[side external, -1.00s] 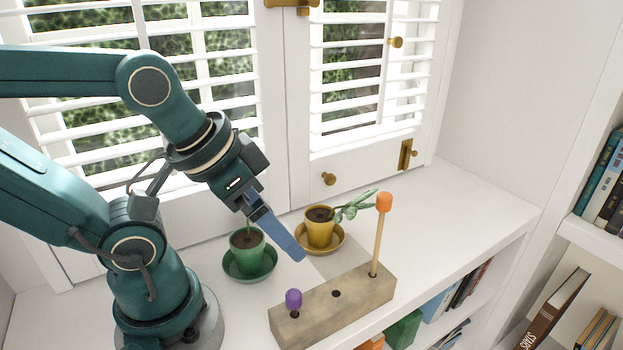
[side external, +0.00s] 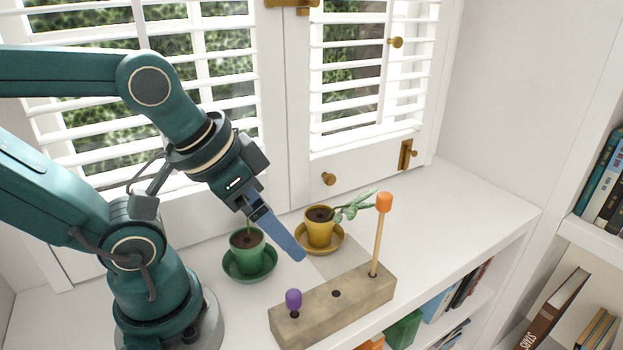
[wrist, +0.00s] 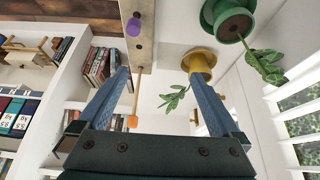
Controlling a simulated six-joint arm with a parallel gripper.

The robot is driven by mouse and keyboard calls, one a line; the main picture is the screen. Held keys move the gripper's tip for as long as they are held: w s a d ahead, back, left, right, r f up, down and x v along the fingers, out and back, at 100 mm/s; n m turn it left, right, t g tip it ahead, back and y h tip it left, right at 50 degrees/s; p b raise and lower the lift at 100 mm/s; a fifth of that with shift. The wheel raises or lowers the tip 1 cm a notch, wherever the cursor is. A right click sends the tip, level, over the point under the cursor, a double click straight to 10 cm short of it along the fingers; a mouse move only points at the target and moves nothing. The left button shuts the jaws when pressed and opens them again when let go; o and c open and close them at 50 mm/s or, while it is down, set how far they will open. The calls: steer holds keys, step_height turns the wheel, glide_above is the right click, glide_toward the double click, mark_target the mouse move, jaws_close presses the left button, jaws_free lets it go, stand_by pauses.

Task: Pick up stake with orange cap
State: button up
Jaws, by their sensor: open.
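The stake with an orange cap (side external: 380,235) stands upright in the right hole of a wooden block (side external: 345,308). In the wrist view the orange-capped stake (wrist: 135,100) shows between my fingers, close to the left one. My gripper (side external: 302,257) is open and empty, above and behind the block, left of the stake. In the wrist view my gripper (wrist: 158,75) shows its two blue fingers spread wide. A purple-capped stake (side external: 293,301) sits low in the block's left hole. The middle hole is empty.
A yellow pot (side external: 320,232) with a leafy plant stands on a saucer behind the block, its leaves near the orange cap. A green pot (side external: 247,255) stands left of it. Shuttered windows close off the back. Books (side external: 470,282) fill shelves below the front edge.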

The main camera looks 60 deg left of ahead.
steer(key=c, duration=0.6)
step_height(320, 180, up, 8)
steer(key=w, duration=0.2)
steer(key=g, duration=0.6)
glide_above(383, 209)
steer(key=shift+w+a+f, duration=0.35)
steer(key=shift+w+f, duration=0.05)
steer(key=shift+f, duration=5.35)
